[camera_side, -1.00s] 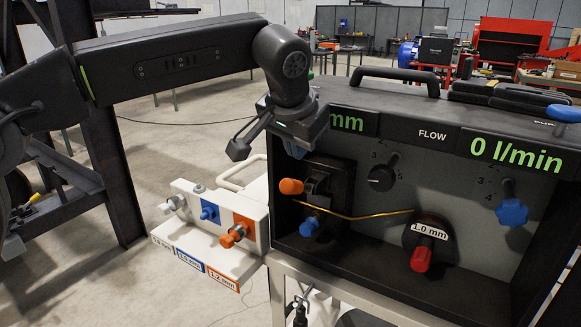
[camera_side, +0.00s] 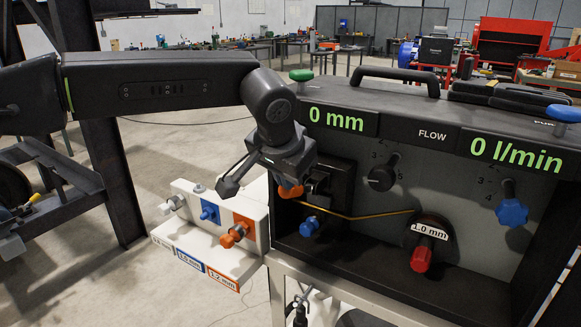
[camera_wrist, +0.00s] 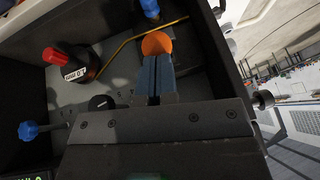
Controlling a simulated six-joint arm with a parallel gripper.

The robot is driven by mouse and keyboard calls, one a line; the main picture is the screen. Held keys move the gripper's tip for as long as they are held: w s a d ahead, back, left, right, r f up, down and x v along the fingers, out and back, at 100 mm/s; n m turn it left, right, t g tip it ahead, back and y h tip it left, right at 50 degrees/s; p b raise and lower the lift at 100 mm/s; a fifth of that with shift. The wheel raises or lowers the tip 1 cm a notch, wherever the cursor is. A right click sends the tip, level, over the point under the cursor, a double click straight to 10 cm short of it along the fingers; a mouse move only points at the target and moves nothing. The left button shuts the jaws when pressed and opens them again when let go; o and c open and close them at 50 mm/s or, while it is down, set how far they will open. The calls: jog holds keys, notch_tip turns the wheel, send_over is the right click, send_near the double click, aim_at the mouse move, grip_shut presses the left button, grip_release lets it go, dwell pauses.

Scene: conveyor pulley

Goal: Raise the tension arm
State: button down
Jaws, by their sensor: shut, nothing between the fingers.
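The tension arm, as I take it, is the lever with an orange knob (camera_side: 290,192) on the black drive unit (camera_side: 343,185) inside the open machine. Its orange end also shows in the wrist view (camera_wrist: 156,43). My gripper's blue-grey fingers (camera_wrist: 157,60) are shut and empty, side by side. Their tips appear right at the orange knob; I cannot tell whether they touch it. In the side view the dark gripper body hangs just above the knob and covers its upper part. The fingers are mostly hidden there.
A golden wire (camera_side: 365,217) runs from the drive unit towards the red-handled 1.0 mm part (camera_side: 421,260). A blue knob (camera_side: 309,226) sits below the orange one. A white rack (camera_side: 257,213) with coloured fittings stands left. The black case wall (camera_wrist: 222,50) is close by.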

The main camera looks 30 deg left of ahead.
jog(key=shift+s+f, duration=0.3)
jog(key=shift+f, duration=0.1)
